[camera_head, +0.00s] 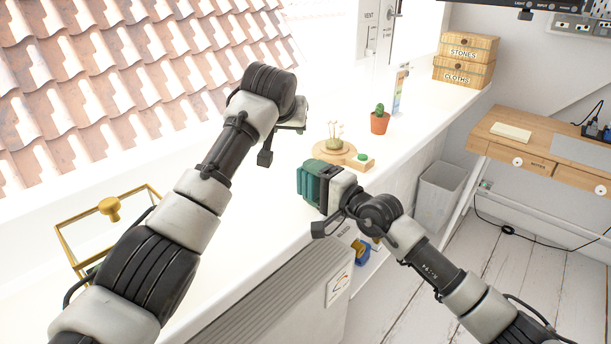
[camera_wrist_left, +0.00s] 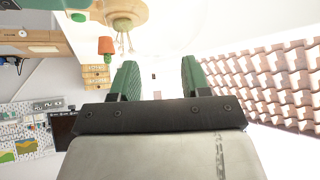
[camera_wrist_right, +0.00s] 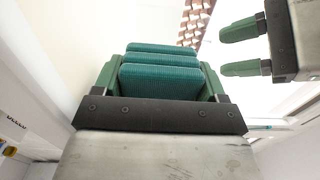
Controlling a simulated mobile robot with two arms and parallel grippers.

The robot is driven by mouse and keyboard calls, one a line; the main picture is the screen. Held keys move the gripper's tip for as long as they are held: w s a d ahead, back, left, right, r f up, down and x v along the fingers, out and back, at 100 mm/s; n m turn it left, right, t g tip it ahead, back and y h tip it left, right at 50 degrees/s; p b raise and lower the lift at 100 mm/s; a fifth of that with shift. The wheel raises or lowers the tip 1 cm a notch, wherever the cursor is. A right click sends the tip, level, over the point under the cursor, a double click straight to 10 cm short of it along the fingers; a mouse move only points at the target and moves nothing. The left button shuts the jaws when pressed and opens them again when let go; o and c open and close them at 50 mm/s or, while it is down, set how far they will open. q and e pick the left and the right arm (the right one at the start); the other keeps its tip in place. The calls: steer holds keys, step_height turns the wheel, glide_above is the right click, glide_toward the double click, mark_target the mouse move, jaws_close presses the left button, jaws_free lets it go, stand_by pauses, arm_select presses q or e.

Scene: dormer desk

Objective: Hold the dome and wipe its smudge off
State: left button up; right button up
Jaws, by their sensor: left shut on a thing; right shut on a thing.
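My right gripper (camera_wrist_right: 160,75) is shut on a teal ribbed cloth (camera_wrist_right: 160,83), folded in layers. In the head view the cloth (camera_head: 311,181) is over the sill's front edge, right of my left gripper. My left gripper (camera_wrist_left: 160,75) has its green fingers a little apart, around something I cannot make out; a clear dome there would hardly show. Its fingers also show in the right wrist view (camera_wrist_right: 240,50). No outline of the dome and no smudge can be made out. A round wooden base (camera_head: 350,157) with small plants stands uncovered on the sill beyond the cloth.
A brass-framed glass box (camera_head: 120,222) stands at the left. A potted cactus (camera_head: 380,120) and two wooden boxes (camera_head: 464,62) stand farther along the white sill (camera_head: 415,100). A grey bin (camera_head: 440,190) and a wooden desk (camera_head: 530,150) are at the right.

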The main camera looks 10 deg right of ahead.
arm_select(q)
steer(key=shift+f, duration=0.7)
arm_select(e)
steer(key=shift+s+a, duration=0.4)
steer(key=shift+a, duration=0.15)
steer(key=shift+v, duration=3.55)
arm_select(q)
steer(key=o, duration=0.9)
steer(key=shift+w+d+f, duration=0.1)
steer(key=shift+w, duration=0.05)
arm_select(e)
steer(key=shift+w+d+f, duration=0.15)
steer(key=shift+d+f, duration=0.05)
arm_select(q)
steer(key=shift+o, duration=0.2)
